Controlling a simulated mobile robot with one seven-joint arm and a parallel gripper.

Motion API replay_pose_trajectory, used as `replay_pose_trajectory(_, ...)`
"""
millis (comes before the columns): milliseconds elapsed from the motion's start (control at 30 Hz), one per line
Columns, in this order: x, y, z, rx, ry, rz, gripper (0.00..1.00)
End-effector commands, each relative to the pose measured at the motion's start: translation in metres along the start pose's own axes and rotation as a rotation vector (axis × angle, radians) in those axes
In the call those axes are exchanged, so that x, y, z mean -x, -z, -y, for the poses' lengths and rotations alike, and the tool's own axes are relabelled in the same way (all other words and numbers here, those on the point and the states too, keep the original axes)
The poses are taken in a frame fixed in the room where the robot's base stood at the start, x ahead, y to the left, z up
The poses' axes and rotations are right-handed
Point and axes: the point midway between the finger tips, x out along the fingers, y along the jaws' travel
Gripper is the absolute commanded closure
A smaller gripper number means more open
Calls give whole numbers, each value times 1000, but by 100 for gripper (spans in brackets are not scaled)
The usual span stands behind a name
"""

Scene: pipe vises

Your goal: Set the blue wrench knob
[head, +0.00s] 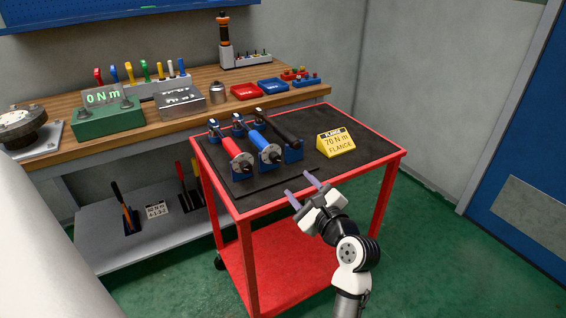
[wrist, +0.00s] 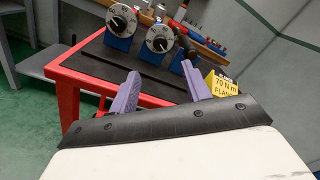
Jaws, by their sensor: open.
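The blue wrench (head: 259,142) lies in a blue cradle on the red cart, between a red wrench (head: 232,149) and a black one (head: 281,127). Its knob (head: 275,157) is the round dial end facing the front edge of the cart. In the wrist view the right-hand dial (wrist: 160,39) appears to be this knob; its marks are too small to read. My gripper (head: 300,187) is open and empty over the cart's front edge, apart from the knob. Its purple fingers show in the wrist view (wrist: 160,73), below the dial.
A yellow sign (head: 337,143) reading "70 N m FLANGE" stands right of the wrenches on the cart's black mat (head: 370,143). The red wrench's dial (wrist: 122,20) is close on the left. A wooden bench (head: 200,108) with a green "0 N m" display box (head: 107,117) stands behind.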

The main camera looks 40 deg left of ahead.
Motion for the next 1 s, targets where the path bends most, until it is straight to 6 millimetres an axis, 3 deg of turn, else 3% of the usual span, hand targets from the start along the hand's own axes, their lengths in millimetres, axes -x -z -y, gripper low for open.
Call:
replay_pose_trajectory(300, -68, -3, 1, 2, -1, 3, 52)
replay_pose_trajectory(500, -103, -2, 1, 2, 0, 2, 52)
replay_pose_trajectory(700, -120, -1, 1, 5, 2, 1, 52)
replay_pose_trajectory(1000, -122, -1, 0, 5, 2, 1, 52)
